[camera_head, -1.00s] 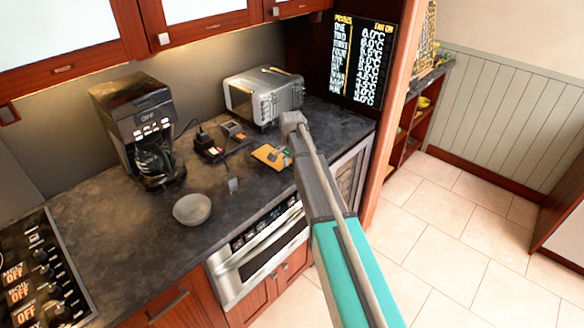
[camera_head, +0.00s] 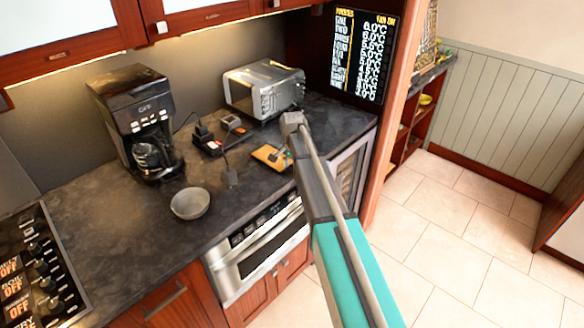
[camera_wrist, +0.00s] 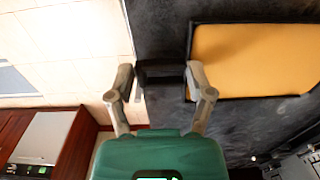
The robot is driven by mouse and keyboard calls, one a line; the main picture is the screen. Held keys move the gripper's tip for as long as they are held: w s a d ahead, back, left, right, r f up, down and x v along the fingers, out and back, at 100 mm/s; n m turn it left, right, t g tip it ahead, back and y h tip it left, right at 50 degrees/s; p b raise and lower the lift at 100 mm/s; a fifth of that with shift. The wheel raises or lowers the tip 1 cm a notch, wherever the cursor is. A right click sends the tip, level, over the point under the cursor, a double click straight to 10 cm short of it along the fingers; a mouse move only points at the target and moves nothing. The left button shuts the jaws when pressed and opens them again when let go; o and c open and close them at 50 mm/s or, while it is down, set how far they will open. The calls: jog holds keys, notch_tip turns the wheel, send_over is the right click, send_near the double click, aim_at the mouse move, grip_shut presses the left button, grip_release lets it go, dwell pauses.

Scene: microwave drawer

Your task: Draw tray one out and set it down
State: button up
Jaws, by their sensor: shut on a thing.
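A flat tray with a yellow-orange surface and a dark raised rim lies at the right of the wrist view (camera_wrist: 250,60). In the head view this tray (camera_head: 265,153) appears low on the dark counter, in front of the toaster oven. A black block like a handle sits beside the tray's left rim in the wrist view. My gripper (camera_wrist: 160,73) is shut on this black handle, with one finger on each side. No label shows on the tray.
A toaster oven (camera_head: 263,88) stands behind the tray. Small black items (camera_head: 207,143) lie left of it. A grey bowl (camera_head: 190,203) and a coffee maker (camera_head: 138,120) stand further left. Bare counter lies around the bowl.

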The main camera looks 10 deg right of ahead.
jog(key=shift+f, duration=0.2)
jog(key=o, duration=1.3)
jog(key=shift+r, duration=0.15)
